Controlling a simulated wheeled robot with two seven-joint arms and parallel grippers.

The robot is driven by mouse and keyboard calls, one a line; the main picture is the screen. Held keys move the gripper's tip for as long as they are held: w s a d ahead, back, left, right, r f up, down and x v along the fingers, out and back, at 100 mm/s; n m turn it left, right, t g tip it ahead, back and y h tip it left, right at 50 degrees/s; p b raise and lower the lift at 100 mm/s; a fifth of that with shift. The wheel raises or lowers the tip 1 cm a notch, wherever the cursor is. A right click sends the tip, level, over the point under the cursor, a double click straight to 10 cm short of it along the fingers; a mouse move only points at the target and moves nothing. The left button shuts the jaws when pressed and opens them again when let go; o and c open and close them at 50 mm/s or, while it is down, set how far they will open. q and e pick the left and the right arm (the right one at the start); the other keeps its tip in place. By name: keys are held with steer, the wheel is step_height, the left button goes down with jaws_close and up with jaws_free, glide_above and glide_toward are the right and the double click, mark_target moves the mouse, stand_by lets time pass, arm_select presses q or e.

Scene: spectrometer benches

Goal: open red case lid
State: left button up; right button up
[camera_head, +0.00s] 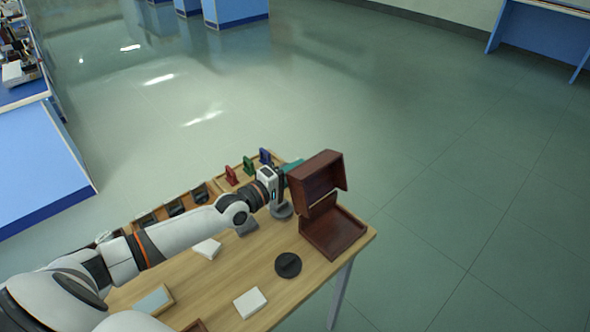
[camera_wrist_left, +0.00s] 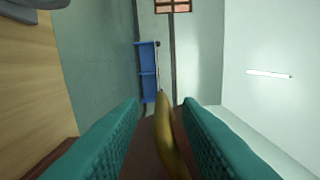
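The red-brown case stands at the right end of the wooden table, its base (camera_head: 335,232) flat on the top. Its lid (camera_head: 318,177) is raised well above the base, so the case is open. My left gripper (camera_head: 291,168) is at the lid's left side, its teal fingers partly hidden. In the left wrist view, the two teal fingers (camera_wrist_left: 162,125) stand apart, with a curved brass-coloured piece (camera_wrist_left: 168,135) between them. A gap shows on its left side; contact on the right is unclear. Dark red-brown surface shows behind. My right gripper is not in view.
A dark round knob-like piece (camera_head: 288,265) and white blocks (camera_head: 250,302) lie on the table (camera_head: 228,270). Red, green and blue pieces (camera_head: 248,165) stand along its back edge. Open floor (camera_head: 450,190) lies right of the case.

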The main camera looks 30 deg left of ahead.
arm_select(q)
steer(key=shift+r, duration=0.15)
steer(key=v, duration=1.2)
steer(key=shift+b, duration=0.35)
